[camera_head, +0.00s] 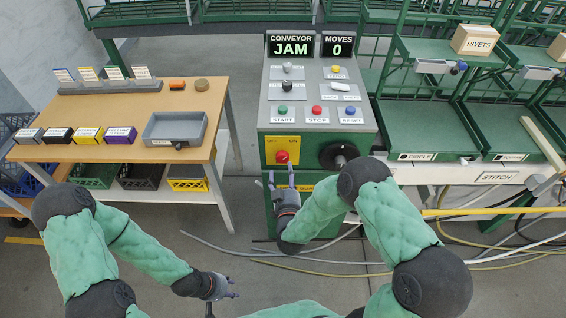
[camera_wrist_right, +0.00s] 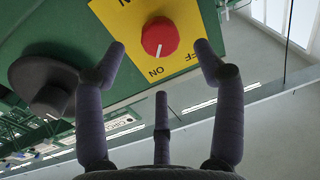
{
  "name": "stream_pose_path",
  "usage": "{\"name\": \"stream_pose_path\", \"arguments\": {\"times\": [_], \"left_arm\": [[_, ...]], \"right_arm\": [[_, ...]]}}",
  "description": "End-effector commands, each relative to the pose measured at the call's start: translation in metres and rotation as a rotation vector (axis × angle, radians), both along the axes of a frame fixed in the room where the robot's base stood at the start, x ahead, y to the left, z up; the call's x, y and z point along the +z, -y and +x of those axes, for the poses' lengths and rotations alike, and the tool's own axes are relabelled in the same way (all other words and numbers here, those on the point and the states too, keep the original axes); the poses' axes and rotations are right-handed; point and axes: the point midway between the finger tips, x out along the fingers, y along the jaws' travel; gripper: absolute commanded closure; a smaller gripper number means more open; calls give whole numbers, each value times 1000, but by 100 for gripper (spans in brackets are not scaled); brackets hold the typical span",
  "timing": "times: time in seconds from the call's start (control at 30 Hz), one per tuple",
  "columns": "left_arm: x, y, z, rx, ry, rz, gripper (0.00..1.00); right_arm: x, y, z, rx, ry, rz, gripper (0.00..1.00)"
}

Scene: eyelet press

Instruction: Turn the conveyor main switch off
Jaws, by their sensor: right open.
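The main switch is a red knob (camera_head: 282,157) on a yellow plate (camera_head: 270,152) marked OFF at left and ON at right, low on the green console's front. In the right wrist view the red knob (camera_wrist_right: 160,37) has a white mark that points toward ON. My right gripper (camera_head: 281,178) is open just below and in front of the knob. In its wrist view the fingers (camera_wrist_right: 161,60) spread to either side of the knob, apart from it. My left gripper (camera_head: 230,287) hangs low at the lower left, away from the console; its opening is too small to judge.
A large black knob (camera_head: 339,156) sits right of the yellow plate. The console top (camera_head: 317,80) has several buttons and a display (camera_head: 291,45) reading JAM. A wooden table (camera_head: 120,105) stands left, green trays (camera_head: 418,125) right. Cables lie on the floor.

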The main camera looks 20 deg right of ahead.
Motion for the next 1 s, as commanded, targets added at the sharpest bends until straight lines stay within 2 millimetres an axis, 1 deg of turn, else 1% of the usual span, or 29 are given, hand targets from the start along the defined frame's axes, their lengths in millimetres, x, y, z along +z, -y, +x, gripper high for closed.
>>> {"name": "stream_pose_path", "arguments": {"times": [0.03, 0.1, 0.3, 0.5, 0.77, 0.8, 0.83, 0.87, 0.9, 0.97, 1.0], "left_arm": [[-4, 0, 0, 0, 0, 0, 60], [-7, 0, 0, 0, 0, 0, 60], [-14, 0, 0, 0, 0, 0, 60], [-16, 0, 0, 0, 0, 0, 60], [-15, 0, 0, 0, 0, 0, 60], [-15, 0, 0, 0, 0, 0, 60], [-15, 0, 0, 0, 0, 0, 60], [-15, 0, 0, 0, 0, 0, 60], [-15, 0, 0, 0, 0, 0, 60], [-15, 0, 0, 0, 0, 0, 60], [-16, 0, 0, 0, 0, 0, 60]], "right_arm": [[-1, 3, 10, -2, 2, 0, 31], [-2, 5, 22, -1, 0, 0, 31], [-1, 9, 48, 0, 0, 0, 31], [-1, 11, 59, 1, -1, 0, 31], [0, 12, 60, 1, -2, 0, 31], [0, 12, 60, 1, -2, 0, 36], [0, 12, 60, 1, -2, 0, 45], [0, 12, 60, 1, -2, 0, 53], [0, 12, 60, 1, -2, 0, 64], [0, 12, 60, 1, -2, 0, 81], [0, 12, 60, 2, -2, 0, 86]]}}
